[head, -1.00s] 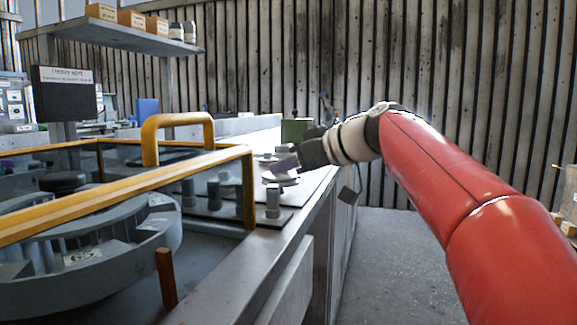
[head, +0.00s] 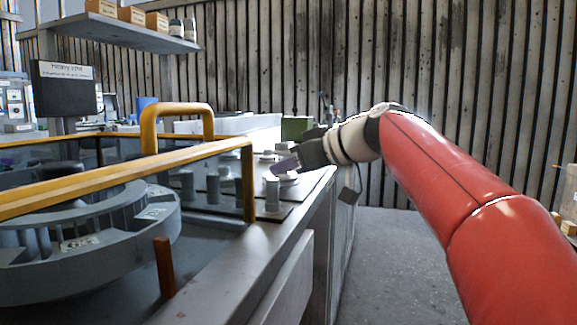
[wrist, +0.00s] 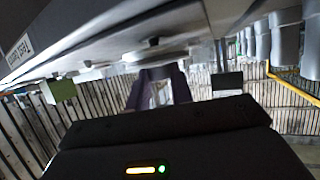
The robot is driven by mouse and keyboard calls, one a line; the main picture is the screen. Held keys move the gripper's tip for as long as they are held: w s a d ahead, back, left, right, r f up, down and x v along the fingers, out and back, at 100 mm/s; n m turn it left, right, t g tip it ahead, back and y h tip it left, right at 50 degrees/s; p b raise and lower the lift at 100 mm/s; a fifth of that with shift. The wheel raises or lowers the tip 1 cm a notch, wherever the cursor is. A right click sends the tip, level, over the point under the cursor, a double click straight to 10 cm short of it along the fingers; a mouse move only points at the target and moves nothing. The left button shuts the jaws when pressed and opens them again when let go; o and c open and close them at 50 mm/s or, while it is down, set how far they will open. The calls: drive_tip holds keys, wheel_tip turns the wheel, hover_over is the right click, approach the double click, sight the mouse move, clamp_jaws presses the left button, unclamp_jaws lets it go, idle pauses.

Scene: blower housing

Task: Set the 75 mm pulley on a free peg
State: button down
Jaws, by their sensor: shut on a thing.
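My gripper (head: 285,166) reaches over the bench, with its dark purplish fingers pointing left and down. It is shut on a pale grey disc, taken as the pulley (head: 288,178), just under the fingertips. In the wrist view a flat grey disc (wrist: 155,52) shows by the fingers (wrist: 160,88), close to the bench surface. Its size marking cannot be read. Several grey upright pegs stand on a dark plate, including a bare near peg (head: 272,195) just below and left of the disc, and another peg (head: 213,186). Whether the disc touches the surface or a peg is unclear.
A yellow-railed guard (head: 120,180) surrounds the large grey round housing (head: 95,240) at left. Other pale discs lie behind my gripper. A green box (head: 296,128) stands at the back of the bench. Open floor (head: 385,265) lies right of the bench edge.

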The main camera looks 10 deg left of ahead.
drive_tip(key=shift+f, duration=0.15)
drive_tip(key=shift+f+b, duration=0.35)
drive_tip(key=shift+b, duration=0.2)
idle(0.3)
drive_tip(key=c, duration=1.1)
unclamp_jaws()
drive_tip(key=shift+c, duration=0.2)
drive_tip(key=shift+r, duration=0.15)
drive_tip(key=shift+r+p, duration=3.35)
drive_tip(key=shift+r, duration=0.35)
drive_tip(key=shift+f, duration=0.1)
